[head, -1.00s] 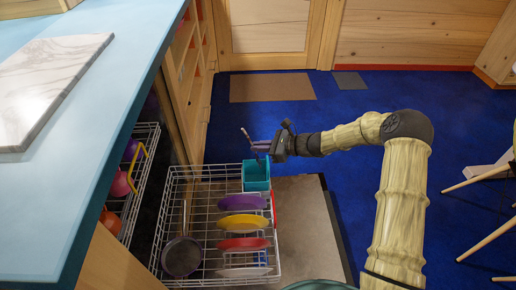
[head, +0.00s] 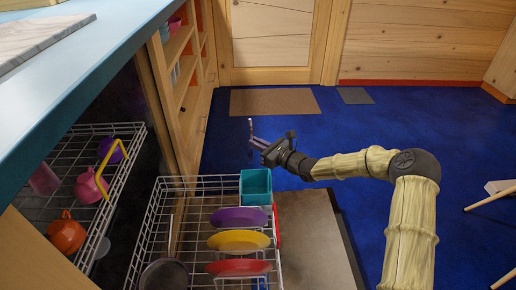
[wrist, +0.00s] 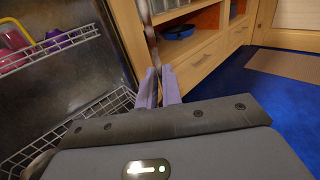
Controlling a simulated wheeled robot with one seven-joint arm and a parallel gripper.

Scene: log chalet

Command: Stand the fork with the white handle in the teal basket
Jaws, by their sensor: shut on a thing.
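My gripper (head: 256,142) is shut on a thin utensil, the fork (head: 251,126), and holds it up above the floor, beyond the basket. The fork stands roughly upright in the head view, with its upper part above the fingers. In the wrist view the fork (wrist: 148,28) rises from between the purple fingers (wrist: 159,86). Its handle colour and tines are not clear. The teal basket (head: 256,190) sits at the far right corner of the lower dish rack (head: 160,214). The fork is apart from it. I see nothing standing in the basket.
Purple (head: 238,217), yellow (head: 238,240) and red plates (head: 238,267) stand in the lower rack, with a dark pan (head: 164,275) at left. The upper rack holds cups and an orange pot (head: 66,235). A blue counter (head: 75,75) is at left.

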